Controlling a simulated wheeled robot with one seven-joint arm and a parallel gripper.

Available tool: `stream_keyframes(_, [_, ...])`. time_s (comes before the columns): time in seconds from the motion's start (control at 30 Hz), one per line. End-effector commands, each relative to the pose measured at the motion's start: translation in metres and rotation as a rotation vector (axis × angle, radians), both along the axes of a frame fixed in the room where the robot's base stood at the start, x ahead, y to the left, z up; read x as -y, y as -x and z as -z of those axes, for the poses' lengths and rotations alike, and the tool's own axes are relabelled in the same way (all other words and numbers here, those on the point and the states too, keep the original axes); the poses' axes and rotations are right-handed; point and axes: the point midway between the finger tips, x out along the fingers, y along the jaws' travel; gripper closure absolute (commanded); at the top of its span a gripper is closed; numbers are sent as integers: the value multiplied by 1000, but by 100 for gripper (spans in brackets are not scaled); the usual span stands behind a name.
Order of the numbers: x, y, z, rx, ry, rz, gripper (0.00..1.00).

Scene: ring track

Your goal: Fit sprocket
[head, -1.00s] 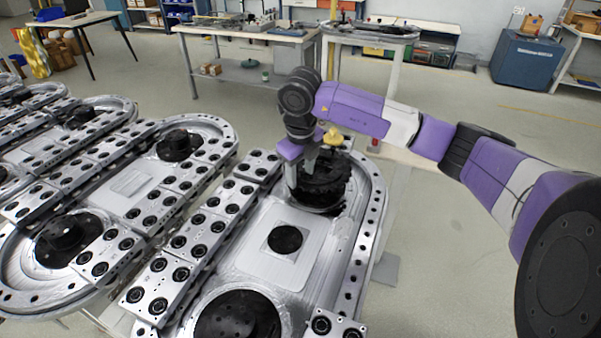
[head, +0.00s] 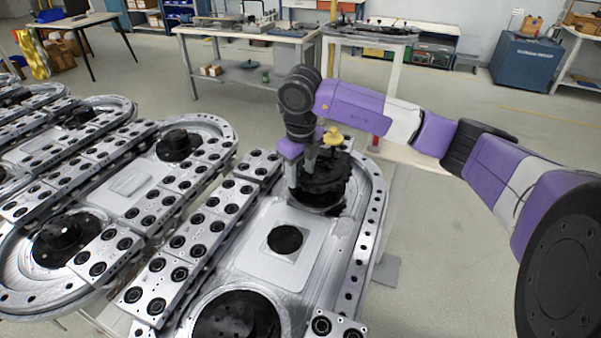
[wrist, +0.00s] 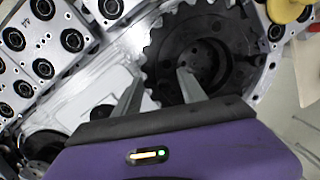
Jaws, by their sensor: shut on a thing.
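The sprocket (head: 327,178) is a black toothed ring at the far end of the nearest ring track (head: 345,262). In the wrist view the sprocket (wrist: 160,62) shows its teeth on the left and a round hole in its middle. Through the hole a dark hub (wrist: 205,58) with small bolt holes is visible. My gripper (head: 305,190) is over the sprocket's near left side. In the wrist view my gripper (wrist: 158,82) has one finger outside the toothed rim and one inside the hole, shut on the ring wall. Whether the sprocket is fully seated cannot be told.
A yellow knob-like part (head: 333,137) stands just behind the sprocket. Bolted carriage blocks (head: 198,236) line the track's left side. More ring tracks (head: 130,185) stand to the left. Open floor (head: 480,260) lies to the right.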

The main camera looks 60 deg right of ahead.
Motion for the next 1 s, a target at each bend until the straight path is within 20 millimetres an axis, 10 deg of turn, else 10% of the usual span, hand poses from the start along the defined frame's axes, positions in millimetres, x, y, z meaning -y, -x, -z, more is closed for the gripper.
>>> stream_keyframes(1.0, [1,0,10,2,3,1,100])
